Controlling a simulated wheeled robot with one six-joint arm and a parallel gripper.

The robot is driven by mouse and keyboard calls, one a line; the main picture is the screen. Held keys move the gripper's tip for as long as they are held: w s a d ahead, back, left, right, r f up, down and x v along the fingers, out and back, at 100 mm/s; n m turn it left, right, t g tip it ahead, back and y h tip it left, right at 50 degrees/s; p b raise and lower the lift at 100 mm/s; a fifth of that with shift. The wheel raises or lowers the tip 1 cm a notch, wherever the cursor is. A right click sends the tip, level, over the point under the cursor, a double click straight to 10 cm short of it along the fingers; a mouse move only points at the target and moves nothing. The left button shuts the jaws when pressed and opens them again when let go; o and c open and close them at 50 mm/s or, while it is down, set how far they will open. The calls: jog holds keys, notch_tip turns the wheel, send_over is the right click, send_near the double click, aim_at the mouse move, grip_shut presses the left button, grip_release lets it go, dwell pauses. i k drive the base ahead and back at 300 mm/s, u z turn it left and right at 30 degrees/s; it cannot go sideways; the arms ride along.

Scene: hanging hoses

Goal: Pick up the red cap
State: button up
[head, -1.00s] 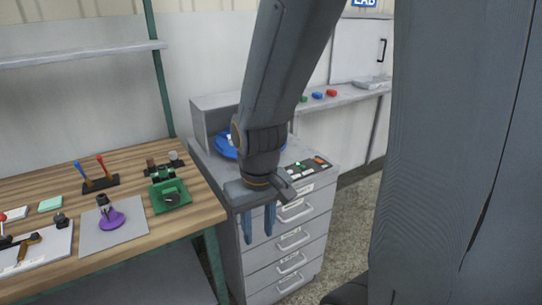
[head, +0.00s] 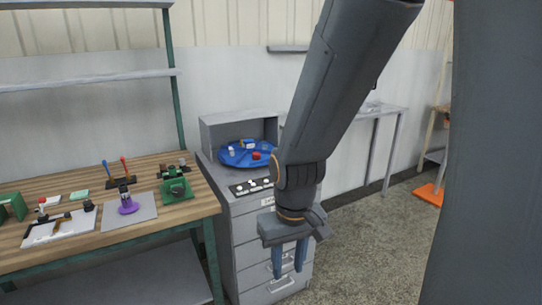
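A small red piece (head: 256,155) sits on the blue round tray (head: 235,161) on top of the grey drawer cabinet. It may be the red cap, but it is too small to tell its shape. My gripper (head: 290,262) points down in front of the cabinet's drawers, below and to the right of the tray. Its two blue fingers are apart with nothing seen between them. My arm hides part of the cabinet's right side and part of the shelf behind it.
A control panel (head: 250,187) lies at the cabinet top's front edge. The wooden workbench (head: 60,180) on the left holds a purple-based stand (head: 128,205), a green device (head: 176,187) and levers.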

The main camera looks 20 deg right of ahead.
aim_at(256, 155)
jog(key=z, duration=0.6)
jog(key=i, duration=0.6)
jog(key=z, duration=0.6)
jog(key=i, duration=0.8)
jog(key=u, duration=0.9)
jog(key=i, duration=0.6)
jog(key=u, duration=0.6)
